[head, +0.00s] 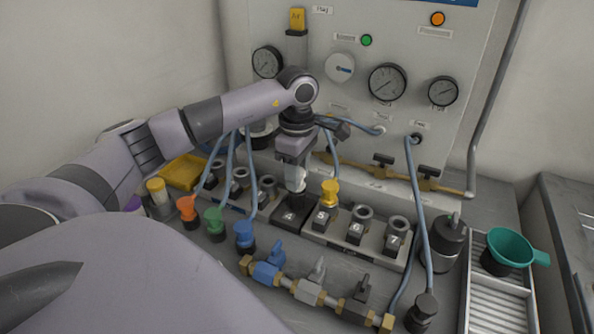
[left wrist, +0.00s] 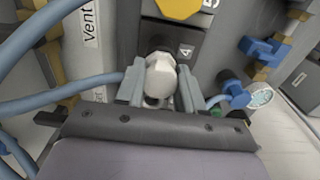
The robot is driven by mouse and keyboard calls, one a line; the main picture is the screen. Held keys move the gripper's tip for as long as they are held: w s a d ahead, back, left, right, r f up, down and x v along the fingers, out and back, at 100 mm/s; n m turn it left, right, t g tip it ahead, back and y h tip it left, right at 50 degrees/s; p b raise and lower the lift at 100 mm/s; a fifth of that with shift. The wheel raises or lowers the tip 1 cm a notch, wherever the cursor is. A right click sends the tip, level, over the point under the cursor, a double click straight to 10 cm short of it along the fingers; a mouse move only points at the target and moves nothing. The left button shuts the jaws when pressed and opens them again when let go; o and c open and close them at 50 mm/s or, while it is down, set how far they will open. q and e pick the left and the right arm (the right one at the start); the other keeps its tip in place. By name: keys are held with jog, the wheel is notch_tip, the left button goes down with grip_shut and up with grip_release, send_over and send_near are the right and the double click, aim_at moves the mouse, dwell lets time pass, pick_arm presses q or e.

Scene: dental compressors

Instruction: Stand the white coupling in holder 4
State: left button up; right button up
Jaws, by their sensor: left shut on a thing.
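The white coupling (head: 295,179) is between the fingers of my left gripper (head: 294,168), just above or at the black block of holder 4 (head: 289,217). In the left wrist view the coupling (left wrist: 160,77) is pale and faceted, and my left gripper (left wrist: 160,90) is shut on it. Holder 4, marked with a white "4", lies right beyond it there (left wrist: 172,42). The opening of holder 4 is hidden behind the coupling, so I cannot tell whether the coupling is seated. My right gripper is not in view.
Holder 5 (head: 322,217) carries a yellow coupling (head: 330,190); holders 6 (head: 357,232) and 7 (head: 394,240) look empty. Orange (head: 187,208), green (head: 214,220) and blue (head: 245,235) couplings stand in front. Blue hoses hang nearby. A valve manifold (head: 310,291) lies at the front.

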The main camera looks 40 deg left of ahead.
pick_arm(q)
jog(key=shift+f, duration=0.35)
jog(key=o, duration=1.1)
jog(key=shift+r, duration=0.1)
jog(key=shift+o, duration=0.2)
jog(key=shift+r, duration=0.1)
jog(key=shift+r, duration=3.45)
